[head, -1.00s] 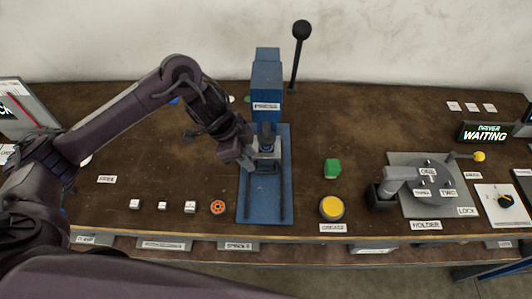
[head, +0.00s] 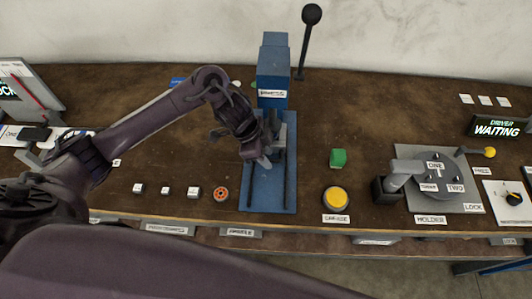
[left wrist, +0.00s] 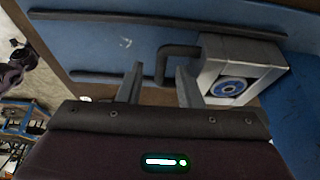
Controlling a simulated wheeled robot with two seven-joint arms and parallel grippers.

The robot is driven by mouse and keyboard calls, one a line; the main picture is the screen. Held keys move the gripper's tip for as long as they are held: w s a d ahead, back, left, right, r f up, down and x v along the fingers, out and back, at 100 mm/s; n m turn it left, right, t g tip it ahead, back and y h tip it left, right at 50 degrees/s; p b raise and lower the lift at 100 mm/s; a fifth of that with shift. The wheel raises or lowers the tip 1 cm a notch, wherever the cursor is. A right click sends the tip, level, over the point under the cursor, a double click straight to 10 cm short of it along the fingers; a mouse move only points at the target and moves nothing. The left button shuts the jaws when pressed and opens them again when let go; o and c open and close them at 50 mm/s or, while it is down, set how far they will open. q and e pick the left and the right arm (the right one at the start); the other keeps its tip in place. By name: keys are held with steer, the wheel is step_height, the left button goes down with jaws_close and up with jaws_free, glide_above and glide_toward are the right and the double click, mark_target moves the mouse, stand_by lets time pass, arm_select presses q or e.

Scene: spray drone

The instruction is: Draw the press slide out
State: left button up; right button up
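The blue press (head: 272,75) stands at the back middle of the bench, over a blue base (head: 254,200) with two dark rails. The grey press slide (head: 282,130) sits at the column end of the rails, partly hidden by my left gripper (head: 266,158). In the left wrist view the slide (left wrist: 216,60) is a grey block holding a blue ringed part (left wrist: 231,88). Its dark bent handle (left wrist: 176,50) reaches between the fingers of my left gripper (left wrist: 161,86). The fingers are apart, with no clear grip on the handle. My right gripper is not in view.
A black-knobbed lever (head: 306,45) rises beside the press. An orange ring part (head: 221,194) and small white blocks lie left of the base. A green block (head: 338,158), a yellow button (head: 335,198) and the holder (head: 440,180) stand to the right.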

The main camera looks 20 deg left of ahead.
arm_select(q)
steer(key=shift+w, duration=0.1)
jaws_close()
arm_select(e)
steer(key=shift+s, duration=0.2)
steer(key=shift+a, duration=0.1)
